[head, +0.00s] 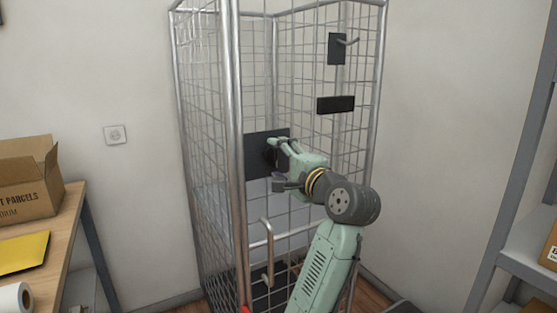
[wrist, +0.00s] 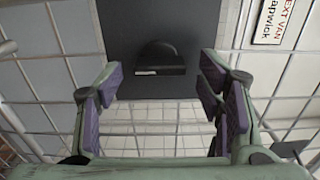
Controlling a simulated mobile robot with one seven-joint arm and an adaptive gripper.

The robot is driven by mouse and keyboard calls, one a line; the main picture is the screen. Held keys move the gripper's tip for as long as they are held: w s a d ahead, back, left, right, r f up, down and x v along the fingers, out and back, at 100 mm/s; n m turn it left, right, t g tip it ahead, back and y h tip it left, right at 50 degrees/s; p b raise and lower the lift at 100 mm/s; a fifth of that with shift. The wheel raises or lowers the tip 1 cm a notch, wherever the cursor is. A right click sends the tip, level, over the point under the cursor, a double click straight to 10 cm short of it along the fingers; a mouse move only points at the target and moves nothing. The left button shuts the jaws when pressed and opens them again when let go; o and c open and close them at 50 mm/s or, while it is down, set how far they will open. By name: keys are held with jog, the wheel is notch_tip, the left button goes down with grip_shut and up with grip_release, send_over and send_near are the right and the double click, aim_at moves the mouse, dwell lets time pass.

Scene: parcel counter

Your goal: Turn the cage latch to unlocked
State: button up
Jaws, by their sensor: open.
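The cage latch is a dark rounded knob (wrist: 160,58) on a black plate (wrist: 130,25) fixed to the cage mesh. A short white mark shows low on the left of the knob's front edge. In the head view the same plate (head: 256,160) is at the middle of the cage, with the knob partly hidden by my gripper (head: 277,146). My gripper is open and empty, its purple-padded fingers (wrist: 165,92) on either side of the knob in the wrist view, with a gap on both sides. I cannot tell whether the fingertips touch the plate.
The tall wire cage (head: 233,120) fills the middle, with a vertical handle (head: 268,250) lower down. A black bar (head: 335,105) and a hook plate (head: 337,48) are higher up. A table with a cardboard box (head: 25,185) stands left; a shelf (head: 510,150) stands right.

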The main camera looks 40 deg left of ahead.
jog(key=v, duration=1.1)
